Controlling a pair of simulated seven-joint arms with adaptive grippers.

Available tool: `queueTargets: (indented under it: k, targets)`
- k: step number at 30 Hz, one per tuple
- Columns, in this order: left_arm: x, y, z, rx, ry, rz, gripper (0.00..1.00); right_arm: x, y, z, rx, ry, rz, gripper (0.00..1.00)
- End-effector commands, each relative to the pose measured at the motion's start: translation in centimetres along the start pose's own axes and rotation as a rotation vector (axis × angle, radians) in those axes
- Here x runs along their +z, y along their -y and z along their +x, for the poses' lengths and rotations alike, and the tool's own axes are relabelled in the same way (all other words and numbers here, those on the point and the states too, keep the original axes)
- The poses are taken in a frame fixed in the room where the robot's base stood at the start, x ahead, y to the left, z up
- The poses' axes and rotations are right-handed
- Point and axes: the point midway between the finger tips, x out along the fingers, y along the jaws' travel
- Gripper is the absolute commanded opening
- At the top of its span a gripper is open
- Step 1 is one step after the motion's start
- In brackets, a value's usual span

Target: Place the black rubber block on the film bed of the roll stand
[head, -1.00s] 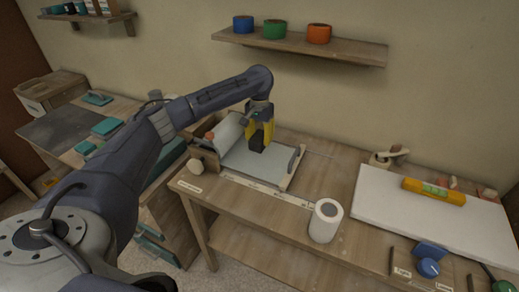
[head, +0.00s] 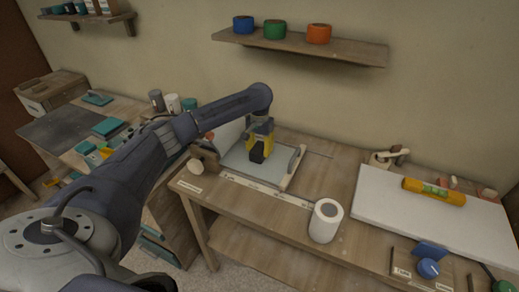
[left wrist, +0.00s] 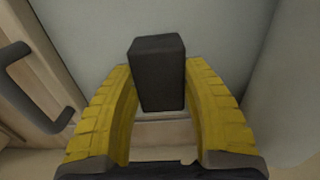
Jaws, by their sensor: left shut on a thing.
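The black rubber block (head: 257,154) is between the yellow fingers of my left gripper (head: 259,145), over the roll stand's film bed (head: 275,168). In the left wrist view the block (left wrist: 158,72) stands upright between the yellow fingers (left wrist: 165,110), with the pale bed (left wrist: 85,35) behind it. My left gripper is shut on it. I cannot tell whether the block's lower end touches the bed. The film roll at the stand's left is partly hidden by my left arm. My right gripper is not in view.
A handle (head: 294,160) rises at the bed's right side. A white roll (head: 326,220) stands on the table to the front right. A white board (head: 440,215) with an orange level (head: 434,192) lies at the right. A shelf (head: 300,45) with tape rolls hangs above.

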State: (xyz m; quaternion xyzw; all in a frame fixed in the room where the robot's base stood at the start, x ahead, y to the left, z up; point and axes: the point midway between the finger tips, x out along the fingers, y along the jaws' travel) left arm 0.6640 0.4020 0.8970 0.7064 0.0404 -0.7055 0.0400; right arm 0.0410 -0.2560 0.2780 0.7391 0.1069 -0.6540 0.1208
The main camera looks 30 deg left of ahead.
Motion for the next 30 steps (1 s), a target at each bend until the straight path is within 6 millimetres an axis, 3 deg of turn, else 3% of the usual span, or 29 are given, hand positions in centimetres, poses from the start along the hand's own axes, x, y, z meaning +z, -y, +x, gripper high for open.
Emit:
queueTargets:
  k: [4,5,9,20,30]
  targets:
    - [0.0,0.0,0.3,0.001,0.0,0.0,0.04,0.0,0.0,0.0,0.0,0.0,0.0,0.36]
    - [0.0,0.0,0.3,0.001,0.0,0.0,0.51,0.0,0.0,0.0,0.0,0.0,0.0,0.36]
    - [0.0,0.0,0.3,0.0,0.0,0.0,0.67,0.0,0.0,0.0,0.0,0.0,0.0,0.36]
    - [0.0,0.0,-0.2,-0.001,-0.001,0.001,0.68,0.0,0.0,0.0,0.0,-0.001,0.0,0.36]
    - [-0.1,0.1,-5.6,-0.001,-0.004,0.002,0.68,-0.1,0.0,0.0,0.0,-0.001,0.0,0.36]
